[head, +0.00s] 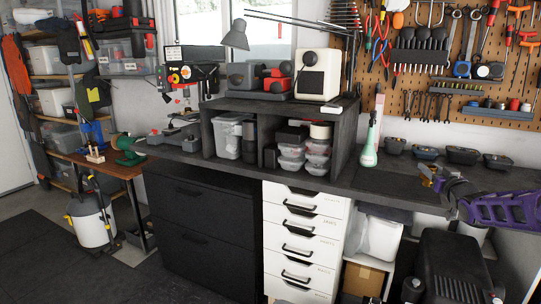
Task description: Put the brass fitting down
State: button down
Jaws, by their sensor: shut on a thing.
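My gripper (439,183) is at the right of the head view, at the end of my purple arm. It is shut on the brass fitting (427,171), a small gold-coloured piece showing at its tip. The fitting appears over the dark workbench top (385,181), near its front edge. I cannot tell whether it touches the surface. The jaws hide part of the fitting.
A green-and-white bottle (371,140) stands left of my gripper. Several small dark bowls (462,155) line the back of the bench. A dark shelf unit (345,140) stands further left. The bench between bottle and gripper is clear.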

jog(key=s+a+f+n+y, duration=0.2)
jog(key=s+a+f+y, duration=0.15)
jog(key=a+f, duration=0.55)
jog(key=s+a+f+n+y, duration=0.2)
jog(key=s+a+f, duration=0.3)
jog(key=a+f, duration=0.35)
jog(key=s+a+f+n+g+y+p, duration=0.2)
jog(key=s+a+f+y, duration=0.15)
jog(key=s+a, duration=1.2)
jog(key=w+a+m+t+h, duration=0.1)
jog(key=w+m+t+h, duration=0.1)
jog(key=w+m+h, duration=0.3)
jog(key=shift+w+a+r+h, duration=0.15)
jog(key=shift+w+a+h, duration=0.2)
jog(key=shift+h, duration=1.15)
jog(key=shift+d, duration=0.1)
